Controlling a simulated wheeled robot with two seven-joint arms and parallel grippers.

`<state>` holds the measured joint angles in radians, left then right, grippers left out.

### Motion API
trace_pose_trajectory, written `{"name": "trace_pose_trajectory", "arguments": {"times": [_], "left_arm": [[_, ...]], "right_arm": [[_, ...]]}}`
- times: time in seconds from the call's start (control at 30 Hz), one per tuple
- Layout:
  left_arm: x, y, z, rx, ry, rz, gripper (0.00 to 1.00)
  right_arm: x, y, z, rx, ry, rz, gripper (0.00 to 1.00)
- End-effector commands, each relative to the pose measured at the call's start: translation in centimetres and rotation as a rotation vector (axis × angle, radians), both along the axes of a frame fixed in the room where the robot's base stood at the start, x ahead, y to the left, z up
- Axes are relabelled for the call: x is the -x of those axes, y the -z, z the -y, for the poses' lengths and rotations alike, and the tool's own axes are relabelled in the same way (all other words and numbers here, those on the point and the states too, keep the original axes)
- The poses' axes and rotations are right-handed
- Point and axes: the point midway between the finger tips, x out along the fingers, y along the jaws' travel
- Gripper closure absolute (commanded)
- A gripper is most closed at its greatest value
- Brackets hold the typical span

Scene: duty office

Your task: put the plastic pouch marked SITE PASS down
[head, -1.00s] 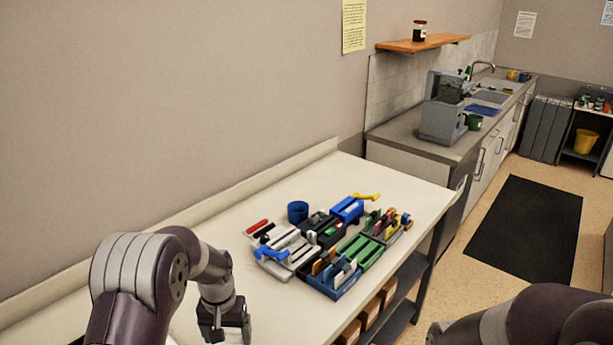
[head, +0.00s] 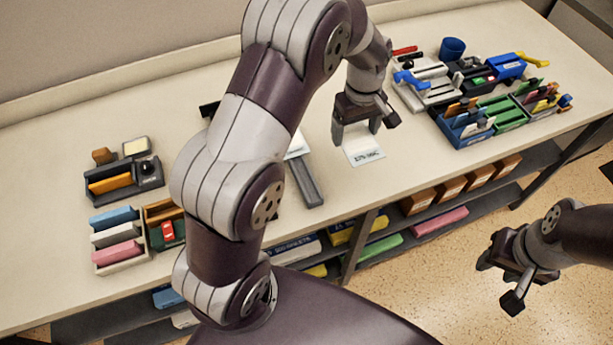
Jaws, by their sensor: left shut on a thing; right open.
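The plastic pouch (head: 365,156) is a small white rectangle with dark lettering that appears upside down and is too small to read surely. My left gripper (head: 361,137) is shut on its far edge, over the middle of the bench. The pouch hangs at or just above the bench top; I cannot tell whether it touches. Its upper part is hidden by the gripper fingers. My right gripper (head: 503,284) is open and empty, out over the floor in front of the bench.
The long pale bench (head: 60,165) has bare room at left. Right of the pouch stand a blue cup (head: 452,48) and blue organiser trays (head: 467,128). A dark grey bar (head: 306,182) lies left of it. Coloured blocks in a tray (head: 118,240) stand at front left. Shelves hold boxes (head: 418,200) below.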

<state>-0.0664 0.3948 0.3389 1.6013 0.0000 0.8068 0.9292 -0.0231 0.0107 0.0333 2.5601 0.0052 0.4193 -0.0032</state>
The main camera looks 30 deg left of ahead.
Motion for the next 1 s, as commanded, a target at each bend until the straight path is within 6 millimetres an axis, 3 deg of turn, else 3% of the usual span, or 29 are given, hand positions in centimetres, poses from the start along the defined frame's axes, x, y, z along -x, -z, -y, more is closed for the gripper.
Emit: {"name": "trace_pose_trajectory", "arguments": {"times": [0.23, 0.33, 0.6, 0.7, 1.0], "left_arm": [[0.0, 0.1, -0.1, 0.000, -0.004, 0.000, 0.44], [0.9, 0.6, -1.2, 0.000, -0.007, -0.004, 0.44], [5.6, 5.0, -7.2, 0.000, -0.008, -0.006, 0.44], [6.6, 6.2, -8.6, 0.001, -0.006, -0.002, 0.44], [7.2, 9.8, -9.2, 0.001, -0.001, -0.003, 0.44]], "right_arm": [[0.0, -0.1, 0.0, 0.000, 0.000, 0.000, 0.57], [0.0, -0.6, 0.0, 0.000, 0.000, 0.000, 0.57], [0.0, -3.0, 0.0, 0.000, 0.000, 0.000, 0.57], [0.0, -3.4, 0.0, 0.000, 0.000, 0.000, 0.57], [0.0, -5.3, 0.0, 0.000, 0.000, 0.000, 0.57]]}}
